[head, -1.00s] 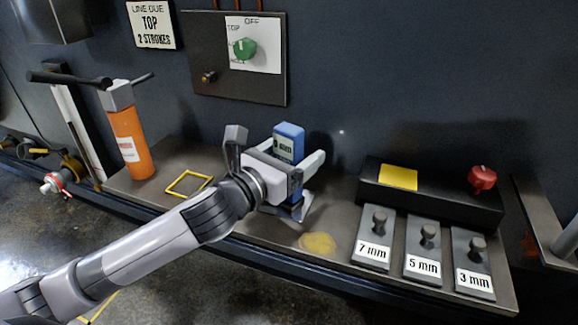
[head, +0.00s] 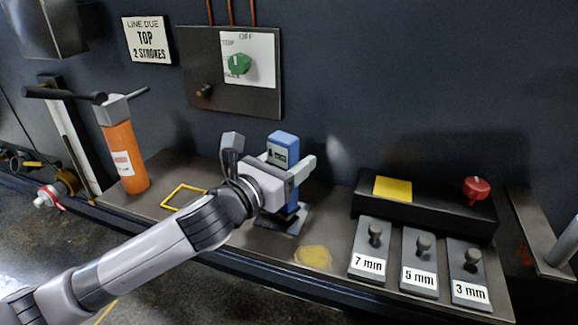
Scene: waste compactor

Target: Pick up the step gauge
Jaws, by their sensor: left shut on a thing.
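The step gauge, as I take it, is a blue upright device (head: 283,147) with a small display and a grey foot (head: 287,220), near the middle of the bench in the head view. My left gripper (head: 292,185) reaches in from the left and is shut on its blue body, with a finger on either side. The middle of the gauge is partly hidden by the gripper. The gauge stands about upright; I cannot tell whether its foot touches the bench. My right gripper is not in view.
An orange cylinder (head: 124,155) and a yellow square outline (head: 184,196) are to the left on the bench (head: 232,238). To the right, a black box with a yellow pad (head: 393,188) and red knob (head: 477,188) stands behind knobbed plates marked 7, 5 and 3 mm (head: 420,262).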

